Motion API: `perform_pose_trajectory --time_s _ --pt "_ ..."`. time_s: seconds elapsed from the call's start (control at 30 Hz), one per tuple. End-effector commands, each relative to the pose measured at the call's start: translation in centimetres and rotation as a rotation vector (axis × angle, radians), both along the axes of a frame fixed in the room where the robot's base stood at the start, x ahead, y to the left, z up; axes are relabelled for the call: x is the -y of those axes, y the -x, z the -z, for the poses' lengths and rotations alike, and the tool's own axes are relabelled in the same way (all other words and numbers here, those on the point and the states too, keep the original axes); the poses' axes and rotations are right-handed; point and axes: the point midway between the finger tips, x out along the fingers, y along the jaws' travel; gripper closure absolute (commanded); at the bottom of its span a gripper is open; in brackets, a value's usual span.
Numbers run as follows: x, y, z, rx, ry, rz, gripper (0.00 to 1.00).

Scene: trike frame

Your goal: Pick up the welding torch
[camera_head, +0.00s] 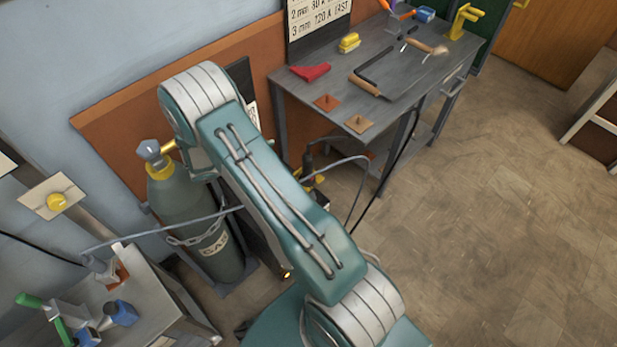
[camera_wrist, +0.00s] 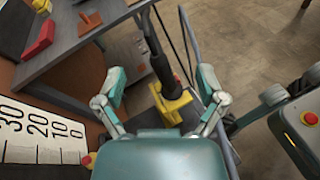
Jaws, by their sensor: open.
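The welding torch (camera_wrist: 160,66) shows in the wrist view as a dark, roughly upright handle with a cable at its top. Its lower end meets a yellow holder (camera_wrist: 172,107); how it sits there is not clear. My gripper (camera_wrist: 162,82) is open, with one teal finger on each side of the torch in the picture. No contact shows, and I cannot tell the distance in depth. In the head view the torch (camera_head: 308,158) is a small dark shape beside the workbench, partly behind my arm. My gripper is hidden there.
A grey workbench (camera_head: 395,62) with tools stands at the back, its leg and edge close to the torch. A gas cylinder (camera_head: 190,210) stands left of my arm. Hoses (camera_head: 352,161) hang near the torch. The floor (camera_head: 490,220) at the right is clear.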

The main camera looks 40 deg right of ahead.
Motion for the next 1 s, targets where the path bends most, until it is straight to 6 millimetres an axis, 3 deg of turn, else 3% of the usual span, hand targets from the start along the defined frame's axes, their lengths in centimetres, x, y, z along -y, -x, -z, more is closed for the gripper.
perform_pose_trajectory --time_s 0.03,0.2,0.4,0.53,0.8,1.0 --pt "0.2 -0.1 2.1 -0.05 0.03 -0.032 0.11" --pt "0.8 -0.3 7.6 -0.18 0.122 -0.143 0.11" --pt "1.1 -0.2 11.2 -0.26 0.181 -0.222 0.11" --pt "1.7 -0.1 11.7 -0.271 0.191 -0.234 0.11" --pt "5.8 0.3 11.7 -0.27 0.19 -0.233 0.11" --pt "7.5 0.4 11.7 -0.27 0.189 -0.232 0.11"
